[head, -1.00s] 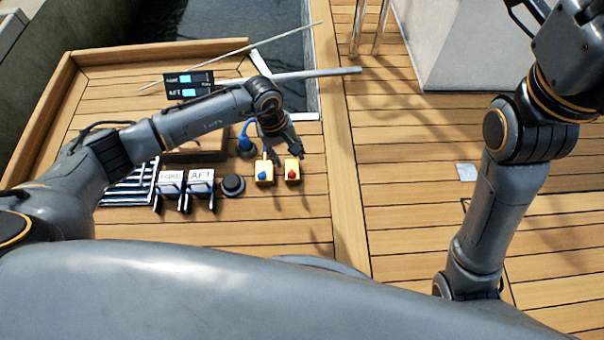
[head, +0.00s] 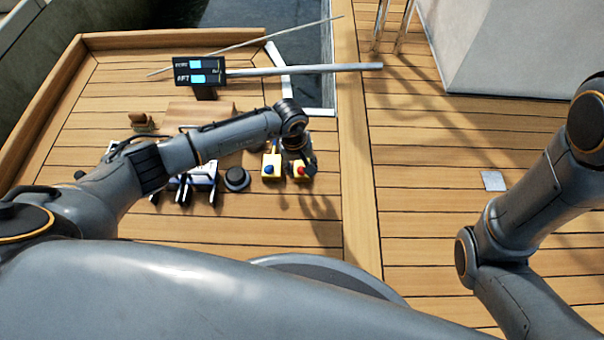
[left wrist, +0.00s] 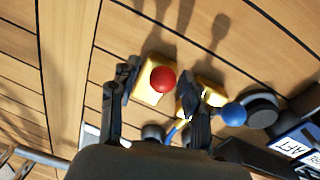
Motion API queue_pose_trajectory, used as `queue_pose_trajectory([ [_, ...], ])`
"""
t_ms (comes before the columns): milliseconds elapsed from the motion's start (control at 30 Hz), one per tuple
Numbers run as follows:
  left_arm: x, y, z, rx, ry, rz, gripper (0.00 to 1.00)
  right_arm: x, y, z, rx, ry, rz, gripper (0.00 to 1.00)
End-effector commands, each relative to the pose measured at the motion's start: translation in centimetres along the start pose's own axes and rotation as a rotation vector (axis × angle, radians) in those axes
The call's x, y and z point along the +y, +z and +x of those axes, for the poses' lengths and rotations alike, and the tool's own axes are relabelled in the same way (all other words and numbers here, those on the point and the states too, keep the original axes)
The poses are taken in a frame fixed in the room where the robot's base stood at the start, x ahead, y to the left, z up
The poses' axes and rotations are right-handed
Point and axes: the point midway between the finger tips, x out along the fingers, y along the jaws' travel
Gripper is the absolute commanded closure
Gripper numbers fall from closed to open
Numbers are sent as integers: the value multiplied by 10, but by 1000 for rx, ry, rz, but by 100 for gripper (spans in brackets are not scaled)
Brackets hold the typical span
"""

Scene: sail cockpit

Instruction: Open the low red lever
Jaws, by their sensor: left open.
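The low red lever shows as a round red knob (head: 300,171) on a small yellow base (head: 303,179), the right one of two such boxes on the deck. In the left wrist view, the red knob (left wrist: 163,79) lies between my spread fingers, seen from above. My left gripper (head: 304,163) is open over the red knob and partly covers its base. I cannot tell how far above the knob the fingertips are, and I see no contact. My right gripper is out of view; only part of its arm shows at right.
A yellow box with a blue knob (head: 268,169) stands close on the left, near the left gripper's other finger. A round black winch-like drum (head: 236,178) and white-labelled clutches (head: 200,176) stand further left. A display (head: 196,71) stands behind. Deck in front is clear.

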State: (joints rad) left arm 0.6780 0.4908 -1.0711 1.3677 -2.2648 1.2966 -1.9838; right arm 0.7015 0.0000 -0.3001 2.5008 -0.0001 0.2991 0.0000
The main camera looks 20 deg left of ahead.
Motion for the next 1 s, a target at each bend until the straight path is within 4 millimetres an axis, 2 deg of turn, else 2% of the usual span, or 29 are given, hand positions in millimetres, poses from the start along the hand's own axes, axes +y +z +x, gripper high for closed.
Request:
queue_pose_trajectory([
  [100,0,0,9,0,1,-1,52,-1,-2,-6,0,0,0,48],
  [400,0,0,9,0,0,-1,52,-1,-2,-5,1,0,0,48],
  [467,0,0,9,0,0,-1,63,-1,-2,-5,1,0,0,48],
  [633,0,0,9,0,0,-1,97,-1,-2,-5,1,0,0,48],
  [667,0,0,9,0,0,-1,100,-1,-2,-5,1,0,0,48],
  [1000,0,0,9,0,0,-1,100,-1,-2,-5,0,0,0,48],
])
